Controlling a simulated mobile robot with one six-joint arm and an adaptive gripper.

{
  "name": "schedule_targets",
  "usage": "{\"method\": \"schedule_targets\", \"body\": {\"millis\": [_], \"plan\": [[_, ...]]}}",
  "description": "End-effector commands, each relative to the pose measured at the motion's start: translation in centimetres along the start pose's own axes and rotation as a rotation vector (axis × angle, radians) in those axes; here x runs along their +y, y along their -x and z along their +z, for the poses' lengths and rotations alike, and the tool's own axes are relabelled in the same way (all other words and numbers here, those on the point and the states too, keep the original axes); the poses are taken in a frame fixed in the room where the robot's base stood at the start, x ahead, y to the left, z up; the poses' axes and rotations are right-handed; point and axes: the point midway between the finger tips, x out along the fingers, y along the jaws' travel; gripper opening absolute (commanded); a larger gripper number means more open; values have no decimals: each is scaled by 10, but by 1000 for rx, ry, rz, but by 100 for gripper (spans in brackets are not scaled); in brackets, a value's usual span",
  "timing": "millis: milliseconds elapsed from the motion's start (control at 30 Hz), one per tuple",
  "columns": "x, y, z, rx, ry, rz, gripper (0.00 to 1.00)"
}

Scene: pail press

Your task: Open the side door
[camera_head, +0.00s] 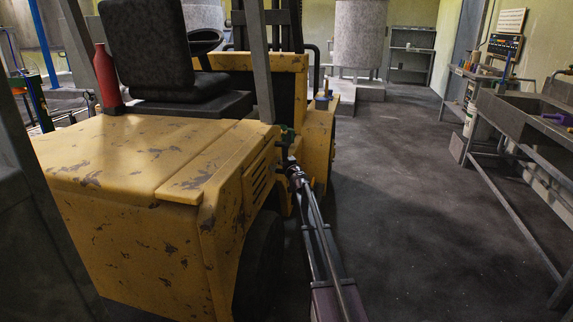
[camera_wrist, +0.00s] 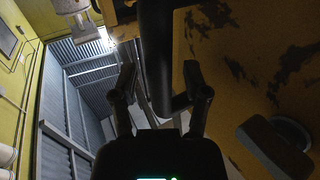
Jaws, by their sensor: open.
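A yellow forklift with chipped paint (camera_head: 130,165) fills the left of the head view. A slotted side panel (camera_head: 262,175) is on its right flank; I cannot tell whether this is the side door, and it looks flush. My gripper (camera_head: 287,145) is beside the upper front corner of that flank, small and dark there. In the wrist view my gripper (camera_wrist: 158,85) is open, with one finger on each side of a thick dark bar (camera_wrist: 156,45). The bar stands in front of chipped yellow bodywork (camera_wrist: 235,60). Whether the fingers touch it is unclear.
A black seat (camera_head: 150,50) and a red bottle (camera_head: 106,75) are on the forklift. A metal sink bench (camera_head: 515,115) runs along the right wall. The dark floor (camera_head: 410,200) between bench and forklift is clear. A large grey cylinder (camera_head: 360,35) stands at the back.

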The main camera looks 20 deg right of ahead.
Motion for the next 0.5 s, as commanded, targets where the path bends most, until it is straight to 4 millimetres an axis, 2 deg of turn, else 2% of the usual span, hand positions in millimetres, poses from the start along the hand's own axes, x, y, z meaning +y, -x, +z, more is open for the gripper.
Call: {"method": "schedule_targets", "body": {"millis": [67,267,300,500], "plan": [[0,-12,0,0,0,0,60],[0,-7,0,0,0,1,4],[0,-7,0,0,0,1,0],[1,-7,0,0,0,1,0]]}}
